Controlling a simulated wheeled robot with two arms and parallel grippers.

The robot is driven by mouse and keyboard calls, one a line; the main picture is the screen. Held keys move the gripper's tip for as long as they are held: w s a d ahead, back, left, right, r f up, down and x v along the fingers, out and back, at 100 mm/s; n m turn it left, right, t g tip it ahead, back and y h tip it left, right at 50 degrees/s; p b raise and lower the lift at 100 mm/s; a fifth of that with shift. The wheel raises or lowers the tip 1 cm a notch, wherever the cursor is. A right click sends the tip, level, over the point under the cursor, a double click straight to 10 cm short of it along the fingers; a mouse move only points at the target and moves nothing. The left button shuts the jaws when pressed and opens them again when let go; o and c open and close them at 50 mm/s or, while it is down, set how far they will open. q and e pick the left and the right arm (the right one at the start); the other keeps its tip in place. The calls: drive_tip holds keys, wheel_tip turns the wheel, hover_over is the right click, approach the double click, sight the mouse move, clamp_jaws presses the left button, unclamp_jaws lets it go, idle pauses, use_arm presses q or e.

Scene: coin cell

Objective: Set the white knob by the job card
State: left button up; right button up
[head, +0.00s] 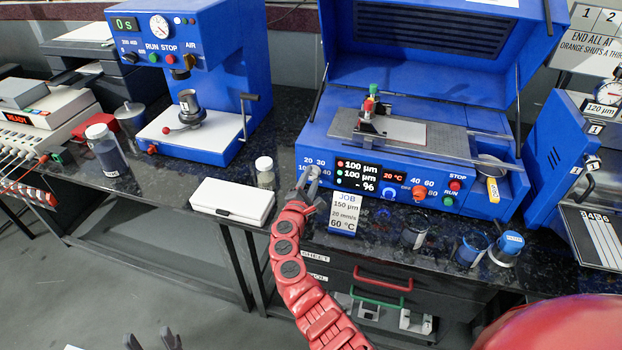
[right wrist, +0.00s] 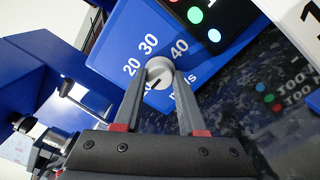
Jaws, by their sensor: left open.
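The white knob (right wrist: 160,72) sits on the blue machine's front panel among the figures 20, 30 and 40. Its dark pointer mark points to the lower left in the right wrist view, toward a figure partly hidden by a finger. My right gripper (right wrist: 160,76) has one finger on each side of the knob and appears shut on it; it also shows in the head view (head: 308,178), covering most of the knob. The job card (head: 345,213) stands below the panel and reads 150 µm, 20 mm/s, 60 °C. My left gripper (head: 152,342) is open and empty, low at the left.
The panel display (head: 357,177) reads 100 µm, 100 µm and - %. A second knob (head: 419,191) is by 40, 60 and 80. A white box (head: 232,200) and a small jar (head: 264,172) stand left of my right gripper. Cups (head: 470,248) stand at the right.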

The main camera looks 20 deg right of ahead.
clamp_jaws()
drive_tip(key=shift+f+m+b, duration=0.25)
drive_tip(key=shift+m+b, duration=0.25)
drive_tip(key=shift+b, duration=0.35)
drive_tip(key=m+b, duration=0.9)
drive_tip(key=b, duration=0.4)
drive_tip(key=shift+f, duration=0.15)
drive_tip(key=shift+r+m+b, duration=0.25)
drive_tip(key=shift+m+b, duration=0.75)
drive_tip(key=shift+b, duration=0.25)
